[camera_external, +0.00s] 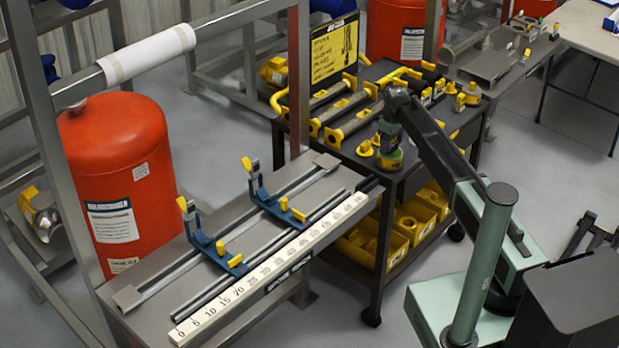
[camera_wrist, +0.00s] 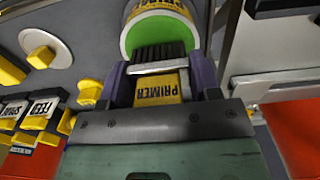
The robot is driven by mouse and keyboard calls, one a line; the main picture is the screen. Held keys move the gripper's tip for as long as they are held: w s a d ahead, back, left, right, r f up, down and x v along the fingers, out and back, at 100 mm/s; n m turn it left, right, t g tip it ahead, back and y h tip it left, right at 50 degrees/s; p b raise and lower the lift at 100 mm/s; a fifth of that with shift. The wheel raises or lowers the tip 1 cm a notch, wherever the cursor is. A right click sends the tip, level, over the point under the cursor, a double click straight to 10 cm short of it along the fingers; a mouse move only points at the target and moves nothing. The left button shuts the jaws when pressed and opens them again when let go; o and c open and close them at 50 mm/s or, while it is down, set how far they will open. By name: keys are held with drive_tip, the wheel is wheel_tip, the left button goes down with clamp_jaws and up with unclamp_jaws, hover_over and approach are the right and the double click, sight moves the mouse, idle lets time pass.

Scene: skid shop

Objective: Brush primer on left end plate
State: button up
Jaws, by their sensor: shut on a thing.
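My gripper (camera_wrist: 160,88) is shut on a brush with a yellow block (camera_wrist: 158,91) marked PRIMER, a pale metal band and black bristles. In the wrist view the bristles lie in front of the green face of a can (camera_wrist: 132,37) with a yellow PRIMER label. I cannot tell whether they touch it. In the external view my gripper (camera_external: 389,136) is over the left part of the dark cart, above the can (camera_external: 390,162); the brush is not clear there. A flat grey plate (camera_external: 128,298) at the bench rail's left end may be the left end plate.
The steel bench (camera_external: 155,325) carries rails, two blue clamps (camera_external: 208,245) with yellow handles and a white ruler (camera_external: 265,270). Yellow-ended tools and fittings crowd the cart (camera_external: 400,185). An orange tank (camera_external: 120,170) and steel frame posts (camera_external: 300,75) stand beside the bench.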

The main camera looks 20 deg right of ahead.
drive_tip(key=shift+f+b, duration=0.45)
idle(1.1)
wheel_tip(320, 180, up, 7)
drive_tip(key=p, duration=0.7)
drive_tip(key=shift+r, duration=0.1)
idle(0.4)
